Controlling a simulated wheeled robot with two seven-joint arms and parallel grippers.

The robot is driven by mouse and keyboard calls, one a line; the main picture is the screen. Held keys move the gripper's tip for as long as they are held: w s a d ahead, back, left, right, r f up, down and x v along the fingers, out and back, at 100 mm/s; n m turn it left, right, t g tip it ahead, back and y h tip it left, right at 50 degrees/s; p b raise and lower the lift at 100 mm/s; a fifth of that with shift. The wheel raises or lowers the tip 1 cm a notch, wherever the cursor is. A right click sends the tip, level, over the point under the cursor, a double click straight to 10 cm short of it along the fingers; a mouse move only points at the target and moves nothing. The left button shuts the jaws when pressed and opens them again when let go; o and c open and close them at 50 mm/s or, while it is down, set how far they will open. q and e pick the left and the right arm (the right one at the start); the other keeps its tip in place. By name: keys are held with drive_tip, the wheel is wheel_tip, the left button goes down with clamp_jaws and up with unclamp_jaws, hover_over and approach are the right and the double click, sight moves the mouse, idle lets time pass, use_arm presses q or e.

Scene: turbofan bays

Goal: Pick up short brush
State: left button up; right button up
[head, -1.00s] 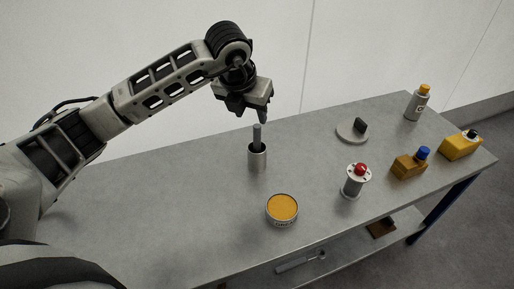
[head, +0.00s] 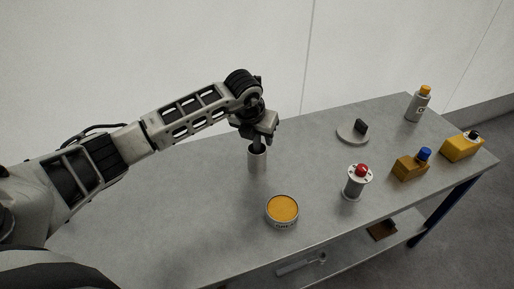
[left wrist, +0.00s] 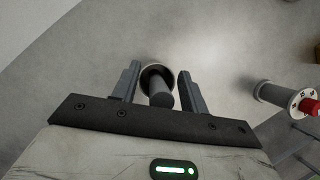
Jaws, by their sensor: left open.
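The short brush stands in a grey metal cup (head: 257,160) on the bench. In the left wrist view its dark grey handle (left wrist: 161,92) sticks up out of the cup (left wrist: 150,72) between my fingers. My left gripper (head: 260,138) is right above the cup, pointing down. In the left wrist view my left gripper (left wrist: 158,85) is open, with one finger on each side of the handle and gaps showing. The brush's lower end is hidden in the cup. In the head view the gripper covers most of the handle. My right gripper is out of view.
An open tin of orange stuff (head: 282,210) stands in front of the cup. A red-topped grey fixture (head: 356,182), a round grey base with a black block (head: 353,130), a blue-capped brown container (head: 410,165), a yellow container (head: 461,148) and a grey bottle (head: 417,104) stand to the right.

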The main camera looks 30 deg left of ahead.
use_arm(q)
clamp_jaws()
